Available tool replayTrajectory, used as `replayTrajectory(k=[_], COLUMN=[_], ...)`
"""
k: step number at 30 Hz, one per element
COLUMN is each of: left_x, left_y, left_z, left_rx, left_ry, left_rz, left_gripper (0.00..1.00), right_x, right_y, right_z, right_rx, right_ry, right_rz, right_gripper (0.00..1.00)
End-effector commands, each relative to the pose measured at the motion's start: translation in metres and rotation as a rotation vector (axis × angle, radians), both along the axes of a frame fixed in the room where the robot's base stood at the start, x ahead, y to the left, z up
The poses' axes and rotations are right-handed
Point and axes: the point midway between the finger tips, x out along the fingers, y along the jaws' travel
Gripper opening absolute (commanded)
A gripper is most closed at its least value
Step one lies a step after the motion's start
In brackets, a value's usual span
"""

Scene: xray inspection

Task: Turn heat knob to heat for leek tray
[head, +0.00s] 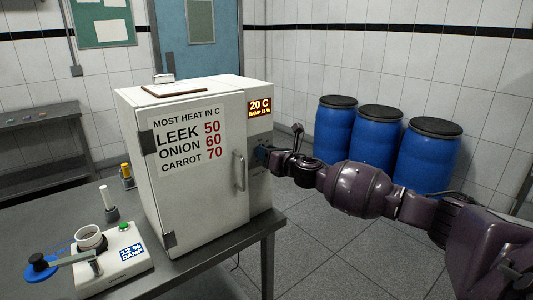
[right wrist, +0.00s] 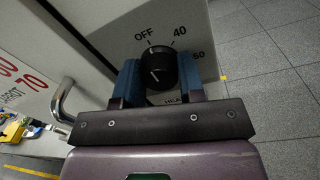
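The heat knob (right wrist: 160,68) is black, on the pale side face of the cabinet (head: 190,200). The sign (head: 188,145) gives leek 50, onion 60, carrot 70. My left gripper is out of view.
The cabinet door has a vertical handle (head: 239,172) and is shut. A damp meter (head: 112,262) reading 12 % stands on the table (head: 200,268) at left. Blue barrels (head: 428,160) stand behind my right arm.

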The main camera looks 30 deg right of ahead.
Motion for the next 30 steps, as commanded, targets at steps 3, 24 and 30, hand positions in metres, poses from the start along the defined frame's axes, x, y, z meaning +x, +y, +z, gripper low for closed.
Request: replayTrajectory(k=[3, 24, 30], left_x=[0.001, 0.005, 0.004], left_y=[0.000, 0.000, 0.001], left_z=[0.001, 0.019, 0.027], left_rx=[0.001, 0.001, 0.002], left_ry=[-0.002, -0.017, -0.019], left_rz=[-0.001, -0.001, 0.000], left_gripper=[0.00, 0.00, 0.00], right_x=[0.000, 0.000, 0.000], right_y=[0.000, -0.001, -0.001], right_z=[0.000, 0.001, 0.001], right_rx=[0.000, 0.328, 0.520], right_ry=[0.000, 0.025, 0.040], right_rz=[0.001, 0.000, 0.000], right_gripper=[0.13, 0.13, 0.13])
